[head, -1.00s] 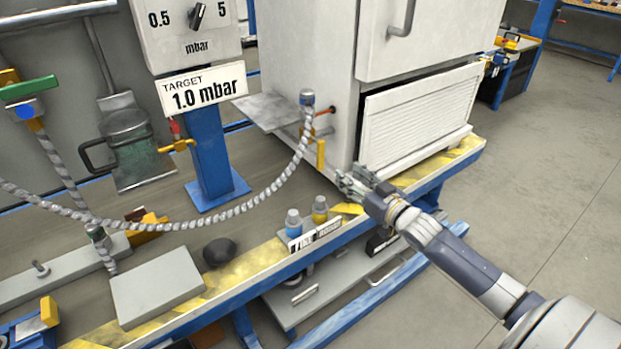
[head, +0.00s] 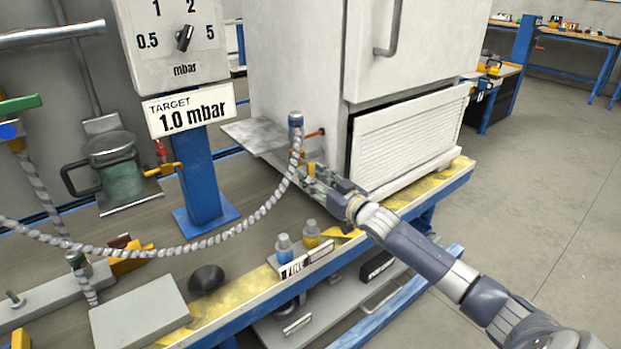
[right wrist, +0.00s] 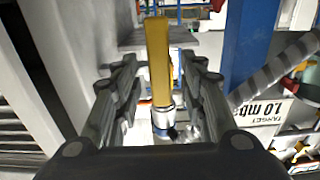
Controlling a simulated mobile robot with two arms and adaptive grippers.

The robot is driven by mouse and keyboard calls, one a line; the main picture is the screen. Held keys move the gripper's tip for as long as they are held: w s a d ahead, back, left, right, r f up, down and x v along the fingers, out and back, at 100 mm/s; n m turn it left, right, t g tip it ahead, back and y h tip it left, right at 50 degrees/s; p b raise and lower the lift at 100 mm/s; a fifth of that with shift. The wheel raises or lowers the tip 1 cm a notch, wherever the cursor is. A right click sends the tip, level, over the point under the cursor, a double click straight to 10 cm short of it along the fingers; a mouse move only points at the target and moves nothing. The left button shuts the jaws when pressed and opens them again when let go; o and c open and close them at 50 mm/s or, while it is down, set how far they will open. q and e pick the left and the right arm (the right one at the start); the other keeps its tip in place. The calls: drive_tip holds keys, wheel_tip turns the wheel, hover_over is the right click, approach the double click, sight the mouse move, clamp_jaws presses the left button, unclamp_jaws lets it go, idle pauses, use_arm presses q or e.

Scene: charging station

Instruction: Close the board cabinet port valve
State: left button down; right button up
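The board cabinet (head: 298,60) is a large white box on the bench. A grey braided hose (head: 262,215) runs to the port fitting (head: 296,122) on its left side. My right gripper (head: 308,172) is just below that fitting, and its fingers cover most of the valve there in the head view. In the right wrist view the valve's long yellow handle (right wrist: 158,62) stands between the two fingers of my right gripper (right wrist: 160,85). The fingers are open, with a gap visible on both sides of the handle. My left gripper is not in view.
A gauge box (head: 178,45) with a "TARGET 1.0 mbar" sign (head: 190,111) stands on a blue post (head: 195,165). Blue and yellow bottles (head: 284,250) stand near the bench's front edge. A grey block (head: 138,312) and a dark rounded object (head: 207,279) lie at the left.

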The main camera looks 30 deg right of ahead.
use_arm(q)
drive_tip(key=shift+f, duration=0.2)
use_arm(e)
drive_tip(key=shift+w, duration=1)
drive_tip(key=shift+a, duration=0.1)
clamp_jaws()
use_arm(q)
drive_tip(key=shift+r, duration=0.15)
